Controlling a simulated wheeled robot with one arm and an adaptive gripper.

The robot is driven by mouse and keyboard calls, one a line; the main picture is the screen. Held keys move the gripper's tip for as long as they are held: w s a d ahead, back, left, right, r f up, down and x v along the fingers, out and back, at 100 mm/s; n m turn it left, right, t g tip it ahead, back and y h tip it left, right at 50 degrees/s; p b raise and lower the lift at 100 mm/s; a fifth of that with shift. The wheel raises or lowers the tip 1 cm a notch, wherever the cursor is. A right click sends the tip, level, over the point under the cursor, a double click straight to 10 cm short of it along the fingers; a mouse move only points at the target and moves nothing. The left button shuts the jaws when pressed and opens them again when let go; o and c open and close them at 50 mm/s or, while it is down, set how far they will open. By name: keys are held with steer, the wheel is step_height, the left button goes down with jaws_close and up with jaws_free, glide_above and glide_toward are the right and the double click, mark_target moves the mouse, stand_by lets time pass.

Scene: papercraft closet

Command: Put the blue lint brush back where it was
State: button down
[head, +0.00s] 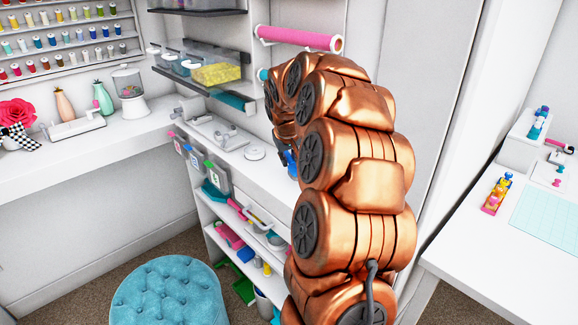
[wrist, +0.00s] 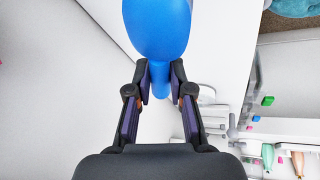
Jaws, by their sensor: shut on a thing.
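The blue lint brush (wrist: 158,30) is at the top middle of the wrist view, with its wide rounded part upward and a narrower handle between the fingers. My gripper (wrist: 160,86) is shut on that narrow part. In the head view, a small bit of blue (head: 291,163) that appears to be the brush shows beside my copper arm, above the white counter (head: 262,170). My arm hides most of the gripper and brush there. I cannot tell whether the brush touches the counter.
A round white lid-like disc (head: 255,153) lies on the counter. Shelves below hold bins and a pink item (head: 229,235). A pink roll (head: 300,38) hangs on the wall above. A teal tufted stool (head: 168,293) stands on the floor. A white desk (head: 480,240) is at right.

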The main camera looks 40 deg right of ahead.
mark_target(289, 177)
steer(key=shift+f+p, duration=0.55)
steer(key=shift+f, duration=1.2)
steer(key=shift+f, duration=0.15)
steer(key=c, duration=1)
jaws_free()
steer(key=shift+c, duration=0.2)
steer(key=shift+r, duration=0.25)
steer(key=b+v, duration=0.2)
steer(key=v, duration=1)
